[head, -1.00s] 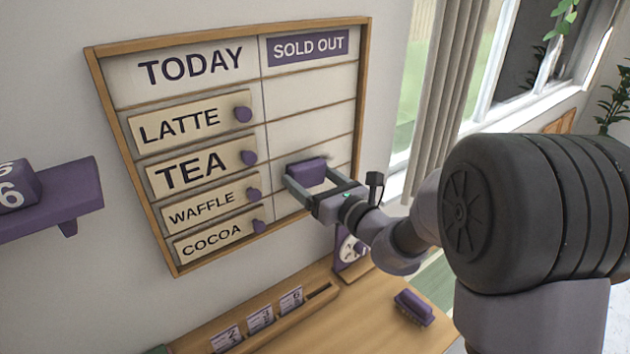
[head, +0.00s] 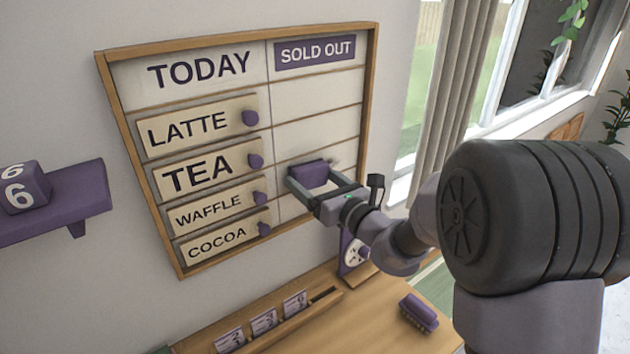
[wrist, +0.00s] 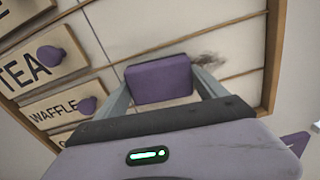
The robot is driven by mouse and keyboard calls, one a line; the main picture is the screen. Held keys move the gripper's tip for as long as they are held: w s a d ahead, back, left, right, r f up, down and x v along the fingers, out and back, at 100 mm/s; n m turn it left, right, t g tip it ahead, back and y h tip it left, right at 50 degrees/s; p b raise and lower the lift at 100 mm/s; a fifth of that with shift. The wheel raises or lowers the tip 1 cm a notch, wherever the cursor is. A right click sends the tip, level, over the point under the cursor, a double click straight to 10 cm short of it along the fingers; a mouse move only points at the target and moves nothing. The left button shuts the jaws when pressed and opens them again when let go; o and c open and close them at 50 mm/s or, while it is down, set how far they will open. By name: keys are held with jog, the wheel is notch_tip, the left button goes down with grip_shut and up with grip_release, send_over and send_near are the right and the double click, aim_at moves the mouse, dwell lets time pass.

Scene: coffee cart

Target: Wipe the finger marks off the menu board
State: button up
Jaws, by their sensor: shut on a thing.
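The menu board (head: 315,98) hangs on the wall in a wooden frame, with TODAY on the left and SOLD OUT on the right. My gripper (head: 308,180) is shut on a purple block (head: 309,173) in the lower part of the SOLD OUT column. The block is at the board face; I cannot tell whether it touches. In the wrist view the block (wrist: 160,80) sits between both fingers.
Name plates with purple knobs, such as the TEA plate (head: 205,173), fill the left column. A purple brush (head: 418,312) and a card rack (head: 325,295) are on the counter below. A purple shelf (head: 75,196) with a number cube is at left. A curtain (head: 450,90) hangs right of the board.

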aim_at(327, 174)
jog(key=shift+w+a, duration=0.2)
jog(key=shift+w, duration=0.1)
jog(key=shift+w+d+p, duration=0.15)
jog(key=shift+w+d, duration=0.4)
jog(key=shift+d, duration=0.3)
jog(key=shift+w+d+p, duration=0.15)
jog(key=shift+w+d, duration=0.35)
jog(key=shift+d, duration=0.35)
jog(key=shift+w+d+p, duration=0.2)
jog(key=shift+w+d, duration=0.55)
jog(key=shift+d, duration=0.25)
jog(key=shift+w+d+p, duration=0.25)
jog(key=shift+w+d, duration=0.45)
jog(key=shift+d, duration=0.35)
jog(key=shift+w+d+p, duration=0.2)
jog(key=shift+w+d, duration=0.55)
jog(key=shift+d, duration=0.25)
jog(key=shift+s+a+b, duration=0.4)
jog(key=shift+s+a, duration=0.7)
jog(key=shift+a, duration=0.5)
jog(key=shift+s+a+b, duration=0.4)
jog(key=shift+s+a, duration=0.65)
jog(key=shift+a, duration=0.5)
jog(key=shift+s+a+b, duration=0.4)
jog(key=shift+s+a, duration=0.7)
jog(key=shift+a, duration=0.5)
jog(key=shift+b+v, duration=0.6)
jog(key=shift+v, duration=2.35)
